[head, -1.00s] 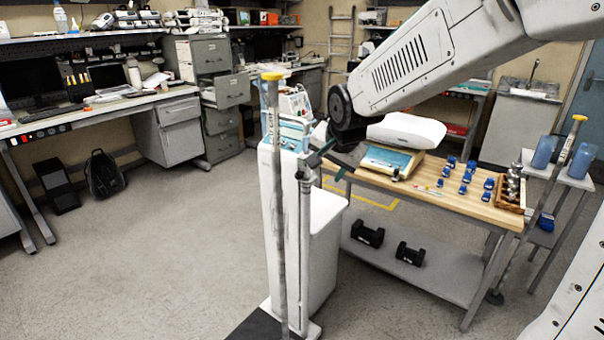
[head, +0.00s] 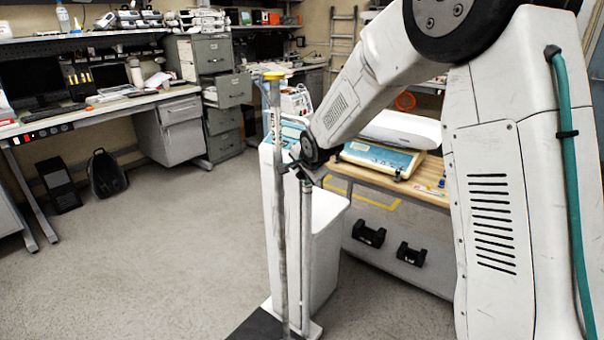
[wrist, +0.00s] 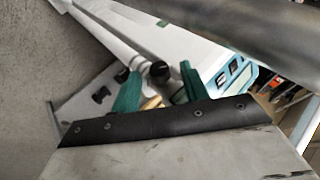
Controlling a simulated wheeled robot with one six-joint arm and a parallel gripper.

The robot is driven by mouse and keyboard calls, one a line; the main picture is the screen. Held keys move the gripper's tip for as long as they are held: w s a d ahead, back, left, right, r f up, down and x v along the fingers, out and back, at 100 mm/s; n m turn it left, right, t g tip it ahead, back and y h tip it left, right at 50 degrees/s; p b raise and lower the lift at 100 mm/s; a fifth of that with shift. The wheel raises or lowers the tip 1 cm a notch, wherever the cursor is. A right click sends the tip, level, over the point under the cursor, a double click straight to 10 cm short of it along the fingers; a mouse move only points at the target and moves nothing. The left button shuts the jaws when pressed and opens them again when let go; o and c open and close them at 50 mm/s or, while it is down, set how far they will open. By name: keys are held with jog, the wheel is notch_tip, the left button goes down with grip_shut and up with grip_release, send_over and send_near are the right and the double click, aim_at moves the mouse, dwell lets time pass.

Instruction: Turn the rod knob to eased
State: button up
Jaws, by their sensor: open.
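A pale upright rod (head: 306,245) runs along the front of a white column-shaped unit (head: 330,240) in the head view. In the wrist view, a dark round knob (wrist: 160,71) sits at the end of a pale rod, between or just beyond my teal fingers. My gripper (wrist: 160,80) is open, with nothing clearly held. In the head view my gripper (head: 301,169) is small and dark beside the rod's top.
A grey pole with a yellow cap (head: 274,76) stands close in front of the unit. Floor at left (head: 150,260) is clear.

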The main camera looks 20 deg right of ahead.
jog(key=shift+f, duration=0.1)
grip_shut()
jog(key=shift+w+a+g+h, duration=0.1)
jog(key=shift+w+g+h, duration=0.05)
jog(key=shift+g+h, duration=0.4)
grip_release()
jog(key=v, duration=0.8)
jog(key=shift+w, duration=0.1)
